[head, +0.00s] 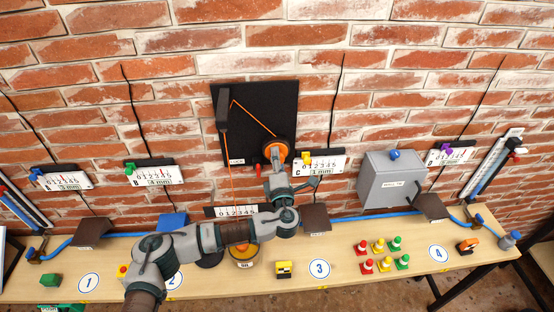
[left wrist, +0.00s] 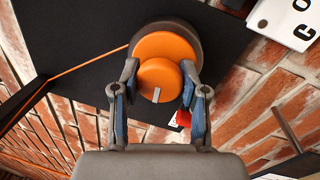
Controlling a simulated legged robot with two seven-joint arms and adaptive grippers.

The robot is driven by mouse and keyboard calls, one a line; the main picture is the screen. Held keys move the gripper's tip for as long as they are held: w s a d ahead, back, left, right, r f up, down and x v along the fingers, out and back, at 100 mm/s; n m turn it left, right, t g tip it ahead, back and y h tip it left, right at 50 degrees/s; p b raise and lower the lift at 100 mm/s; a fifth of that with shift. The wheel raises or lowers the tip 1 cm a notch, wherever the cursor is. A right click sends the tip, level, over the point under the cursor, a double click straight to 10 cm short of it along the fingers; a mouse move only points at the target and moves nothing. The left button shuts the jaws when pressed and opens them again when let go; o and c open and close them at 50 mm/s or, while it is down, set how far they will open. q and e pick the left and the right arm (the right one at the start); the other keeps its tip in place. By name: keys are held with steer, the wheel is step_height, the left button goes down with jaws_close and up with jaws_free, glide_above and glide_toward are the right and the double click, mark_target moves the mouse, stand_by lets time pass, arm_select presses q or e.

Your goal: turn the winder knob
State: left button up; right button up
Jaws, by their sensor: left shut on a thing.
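The winder knob (left wrist: 159,80) is a round orange knob with a pale grey mark, in front of a larger orange disc with a dark rim on a black wall panel (head: 264,97). In the head view the orange winder (head: 276,148) sits at the panel's lower right, with an orange cord running up and left from it. My left gripper (left wrist: 158,88) is shut on the knob, one finger on each side of it. In the head view my left gripper (head: 277,172) reaches up to the winder and hides its lower part. My right gripper is not seen.
A wooden table (head: 345,262) runs along the brick wall. A grey box (head: 392,181) is on the wall to the right. A red piece (left wrist: 183,118) shows beside the gripper.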

arm_select(q)
steer(key=shift+s+d+f+m, duration=0.1)
steer(key=shift+f+m, duration=0.25)
steer(key=shift+m, duration=0.45)
steer(key=o, duration=1.2)
steer(key=shift+c, duration=0.2)
steer(key=shift+w+d+r, duration=0.1)
steer(key=shift+w, duration=0.1)
steer(key=s+f, duration=0.2)
steer(key=s, duration=0.9)
steer(key=shift+s, duration=0.4)
steer(key=shift+d, duration=0.1)
